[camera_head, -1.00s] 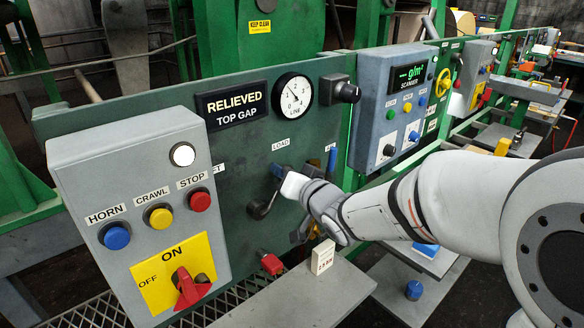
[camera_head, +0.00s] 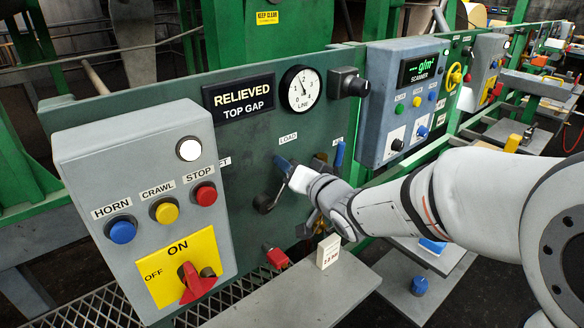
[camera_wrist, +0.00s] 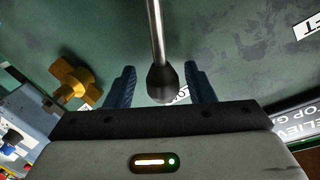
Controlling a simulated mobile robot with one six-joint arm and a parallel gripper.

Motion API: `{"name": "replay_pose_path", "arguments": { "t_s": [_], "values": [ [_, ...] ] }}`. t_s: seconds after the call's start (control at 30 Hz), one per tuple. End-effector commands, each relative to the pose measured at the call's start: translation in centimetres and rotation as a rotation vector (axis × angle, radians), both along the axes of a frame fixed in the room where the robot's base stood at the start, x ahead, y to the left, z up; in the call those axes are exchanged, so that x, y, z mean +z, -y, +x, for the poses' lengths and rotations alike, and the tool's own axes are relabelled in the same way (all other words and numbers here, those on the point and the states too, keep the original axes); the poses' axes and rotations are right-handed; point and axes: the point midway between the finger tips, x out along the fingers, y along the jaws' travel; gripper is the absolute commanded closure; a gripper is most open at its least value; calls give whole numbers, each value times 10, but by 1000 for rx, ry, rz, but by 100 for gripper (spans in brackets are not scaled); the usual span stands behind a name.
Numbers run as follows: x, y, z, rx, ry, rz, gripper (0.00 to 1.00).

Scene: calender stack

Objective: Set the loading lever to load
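The loading lever shows in the wrist view as a metal rod with a black knob (camera_wrist: 163,84), its rod running up to the top edge. My gripper (camera_wrist: 160,86) is open, with one blue finger on each side of the knob and gaps visible. In the head view my gripper (camera_head: 284,166) is at the green panel, just below the LOAD label (camera_head: 288,138). A dark round part (camera_head: 263,204) below it seems to belong to the lever; most of the lever is hidden there. The sign (camera_head: 240,100) reads RELIEVED, TOP GAP.
A blue-handled lever (camera_head: 339,155) stands farther right. A red handle (camera_head: 275,257) is below. The grey button box (camera_head: 150,200) juts out at left. A LINE gauge (camera_head: 300,89) is above.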

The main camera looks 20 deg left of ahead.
Motion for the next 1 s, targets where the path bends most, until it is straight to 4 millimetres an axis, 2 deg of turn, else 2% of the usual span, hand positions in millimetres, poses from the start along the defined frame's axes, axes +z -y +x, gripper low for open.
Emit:
{"name": "replay_pose_path", "arguments": {
  "t_s": [0.27, 0.7, 1.0],
  "values": [
    [2, 7, -7, 0, 2, 0, 51],
    [9, 52, -48, 0, 3, 0, 51],
    [9, 57, -53, 2, 1, 0, 51]
  ]
}}
